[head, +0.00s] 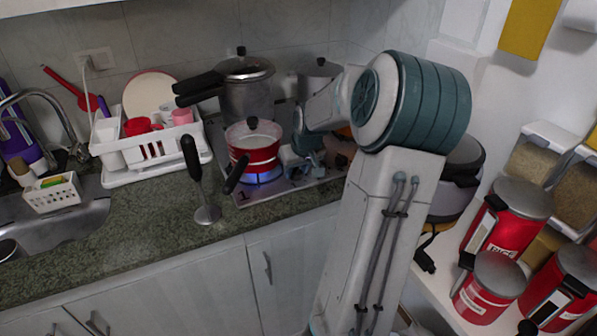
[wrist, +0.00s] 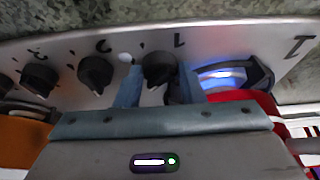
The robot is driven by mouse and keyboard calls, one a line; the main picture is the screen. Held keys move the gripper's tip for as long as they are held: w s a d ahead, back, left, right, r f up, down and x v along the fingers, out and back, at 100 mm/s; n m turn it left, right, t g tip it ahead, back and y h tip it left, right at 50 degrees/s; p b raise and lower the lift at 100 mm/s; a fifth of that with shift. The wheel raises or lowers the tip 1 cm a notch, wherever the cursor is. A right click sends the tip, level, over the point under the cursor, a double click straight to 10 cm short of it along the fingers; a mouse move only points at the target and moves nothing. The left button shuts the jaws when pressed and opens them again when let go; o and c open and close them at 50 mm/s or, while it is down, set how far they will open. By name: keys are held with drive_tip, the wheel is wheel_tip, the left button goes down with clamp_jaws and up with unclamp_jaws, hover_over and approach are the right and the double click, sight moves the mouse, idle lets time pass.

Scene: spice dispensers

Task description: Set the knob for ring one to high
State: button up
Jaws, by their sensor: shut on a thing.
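The black knob for ring one (wrist: 158,66) sits on the steel hob panel below a printed 1 in the wrist view. My gripper (wrist: 158,88) has a finger on each side of this knob and is shut on it. Its exact dial setting is hard to read. Ring one (wrist: 222,76) burns with a blue flame, which also shows in the head view (head: 262,177) under the red pot (head: 254,150). In the head view my gripper (head: 297,160) is low over the hob, right of the red pot, and the knob is hidden there.
More black knobs (wrist: 95,73) stand in a row left of the held one. A pressure cooker (head: 245,88) stands behind the red pot. A black-handled utensil (head: 207,212) is at the hob's left. A white dish rack (head: 150,150) is farther left.

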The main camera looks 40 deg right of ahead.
drive_tip(key=shift+m+b, duration=0.3)
drive_tip(key=shift+m, duration=0.3)
drive_tip(key=o, duration=1)
drive_tip(key=p+v, duration=0.1)
drive_tip(key=v, duration=1.2)
drive_tip(key=shift+s+a+r, duration=0.15)
drive_tip(key=shift+a+r, duration=0.15)
drive_tip(key=shift+r, duration=0.05)
